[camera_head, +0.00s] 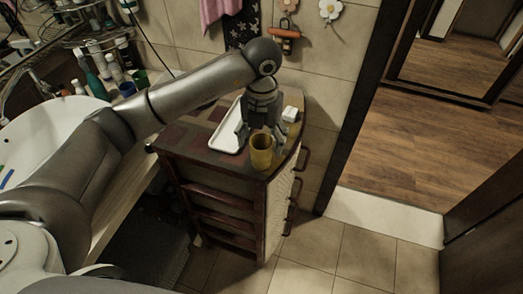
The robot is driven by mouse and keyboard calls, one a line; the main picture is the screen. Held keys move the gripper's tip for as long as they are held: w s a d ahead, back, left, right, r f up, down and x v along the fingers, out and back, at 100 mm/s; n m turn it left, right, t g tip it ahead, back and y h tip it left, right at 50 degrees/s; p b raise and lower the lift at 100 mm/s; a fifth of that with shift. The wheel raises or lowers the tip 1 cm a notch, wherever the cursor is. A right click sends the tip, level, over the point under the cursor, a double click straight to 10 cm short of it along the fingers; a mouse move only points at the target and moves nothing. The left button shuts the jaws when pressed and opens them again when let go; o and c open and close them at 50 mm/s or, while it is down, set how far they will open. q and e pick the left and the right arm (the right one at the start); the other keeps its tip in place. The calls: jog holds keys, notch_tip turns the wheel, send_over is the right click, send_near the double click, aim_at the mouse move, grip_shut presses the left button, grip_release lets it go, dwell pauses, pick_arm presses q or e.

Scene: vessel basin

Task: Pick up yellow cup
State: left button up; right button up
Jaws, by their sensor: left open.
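The yellow cup (261,154) stands upright near the front right corner of the top of a dark wooden cabinet. My left arm reaches in from the left, and its gripper (261,137) points down right behind and above the cup. The fingers are spread, one to each side of the cup's rim. I cannot tell whether they touch the cup. My right gripper is not in view.
A white tray (219,141) lies on the cabinet (217,171) left of the gripper. A small white box (290,114) sits behind the cup. A white basin (42,135) with bottles behind it is at left. A doorway opens at right.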

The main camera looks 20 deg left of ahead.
pick_arm(q)
jog(key=f+p, duration=0.2)
jog(key=f, duration=0.2)
jog(key=shift+s+f, duration=0.1)
jog(key=shift+s, duration=0.1)
jog(key=shift+f, duration=0.35)
jog(key=shift+w, duration=0.1)
jog(key=shift+c, duration=0.5)
jog(key=c, duration=0.9)
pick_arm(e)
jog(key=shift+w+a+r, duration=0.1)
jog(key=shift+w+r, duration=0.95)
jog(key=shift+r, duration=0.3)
